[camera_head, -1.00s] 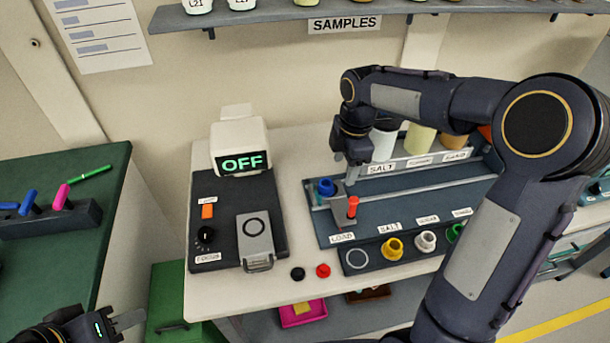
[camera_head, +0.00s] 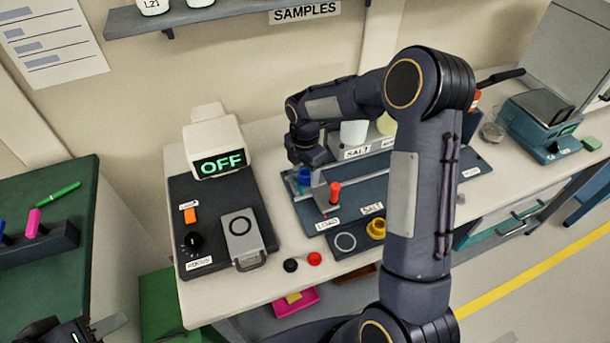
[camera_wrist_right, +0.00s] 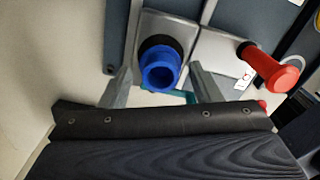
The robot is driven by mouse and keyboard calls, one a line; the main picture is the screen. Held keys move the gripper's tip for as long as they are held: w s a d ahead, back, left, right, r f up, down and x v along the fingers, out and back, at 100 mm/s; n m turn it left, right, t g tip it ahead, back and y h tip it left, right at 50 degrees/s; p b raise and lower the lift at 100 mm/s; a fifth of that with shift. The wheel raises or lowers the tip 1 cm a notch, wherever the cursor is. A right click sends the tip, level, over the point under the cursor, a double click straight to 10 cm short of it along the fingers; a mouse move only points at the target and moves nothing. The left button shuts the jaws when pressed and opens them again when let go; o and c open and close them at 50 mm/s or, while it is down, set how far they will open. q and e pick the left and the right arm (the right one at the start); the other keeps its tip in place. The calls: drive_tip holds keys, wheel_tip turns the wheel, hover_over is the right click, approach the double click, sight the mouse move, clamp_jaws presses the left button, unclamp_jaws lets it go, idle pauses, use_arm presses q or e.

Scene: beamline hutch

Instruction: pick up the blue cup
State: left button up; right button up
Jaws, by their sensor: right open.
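The blue cup (camera_head: 304,176) stands at the left end of the blue-grey rail plate, beside a red-handled part (camera_head: 334,193). In the right wrist view the cup (camera_wrist_right: 161,74) shows upright from above with a dark ring behind it. My right gripper (camera_head: 307,184) is over the cup, pointing down. In the wrist view its open fingers (camera_wrist_right: 160,82) lie left and right of the cup, with gaps on both sides; I see no grip on it. My left gripper (camera_head: 108,327) is at the bottom left corner, partly cut off, far from the cup.
The red handle (camera_wrist_right: 285,78) stands close right of my right fingers. A black panel (camera_head: 225,200) with an OFF display (camera_head: 221,164) is to the left. The sample shelf (camera_head: 215,15) hangs above.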

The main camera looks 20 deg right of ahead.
drive_tip(key=shift+f, duration=0.1)
drive_tip(key=shift+c, duration=0.3)
drive_tip(key=c, duration=1.1)
drive_tip(key=shift+w+r, duration=0.2)
drive_tip(key=shift+r, duration=0.55)
clamp_jaws()
drive_tip(key=s+r+b, duration=0.4)
drive_tip(key=s+r, duration=0.7)
drive_tip(key=s, duration=0.3)
drive_tip(key=shift+s+d+r, duration=0.15)
drive_tip(key=shift+s+r, duration=0.05)
drive_tip(key=shift+r, duration=0.1)
